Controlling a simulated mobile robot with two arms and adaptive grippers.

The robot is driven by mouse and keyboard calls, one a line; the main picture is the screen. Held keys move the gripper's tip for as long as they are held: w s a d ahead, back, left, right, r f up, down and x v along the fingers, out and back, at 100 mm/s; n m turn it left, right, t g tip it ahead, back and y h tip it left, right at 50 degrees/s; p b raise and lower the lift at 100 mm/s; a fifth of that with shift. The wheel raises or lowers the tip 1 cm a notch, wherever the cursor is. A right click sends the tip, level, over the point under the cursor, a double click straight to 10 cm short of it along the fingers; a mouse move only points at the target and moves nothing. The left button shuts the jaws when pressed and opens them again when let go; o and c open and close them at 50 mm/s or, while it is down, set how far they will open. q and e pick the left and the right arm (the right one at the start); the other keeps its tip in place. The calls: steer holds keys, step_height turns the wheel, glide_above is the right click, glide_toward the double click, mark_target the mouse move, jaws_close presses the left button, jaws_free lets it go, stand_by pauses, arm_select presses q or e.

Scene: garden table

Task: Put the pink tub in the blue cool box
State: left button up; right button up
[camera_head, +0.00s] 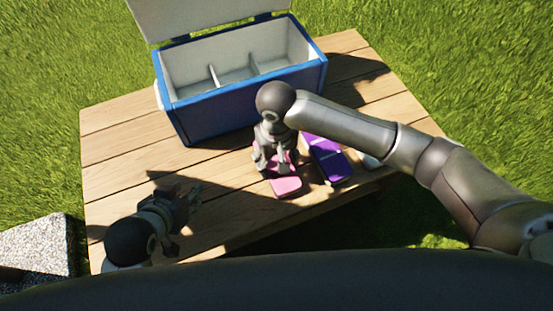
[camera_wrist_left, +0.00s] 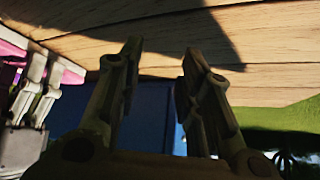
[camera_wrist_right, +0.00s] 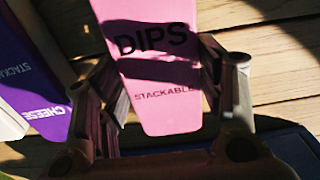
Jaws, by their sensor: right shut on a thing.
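The pink tub (camera_head: 286,186), lettered DIPS and STACKABLE in the right wrist view (camera_wrist_right: 160,75), is at the table's front part. My right gripper (camera_head: 272,165) comes down over it and is shut on it, one finger on each side. I cannot tell whether the tub still touches the table. The blue cool box (camera_head: 228,112) stands behind it, lid up, with two white dividers making three compartments; those I can see into look empty. My left gripper (camera_head: 190,205) is open and empty, low over the table at the left; its spread fingers show in the left wrist view (camera_wrist_left: 160,75).
A purple tub (camera_head: 328,158), lettered CHEESE in the right wrist view (camera_wrist_right: 35,75), lies just right of the pink one. A white item (camera_head: 370,161) is partly hidden under my right arm. The wooden table (camera_head: 115,155) is clear at the left. Grass surrounds it.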

arm_select(q)
steer(key=shift+w, duration=0.15)
steer(key=shift+w+d+r+t, duration=0.25)
steer(key=shift+w+r+t, duration=0.1)
steer(key=shift+w, duration=0.15)
arm_select(e)
steer(key=shift+f, duration=0.1)
steer(key=o, duration=1.1)
steer(key=shift+o, duration=0.2)
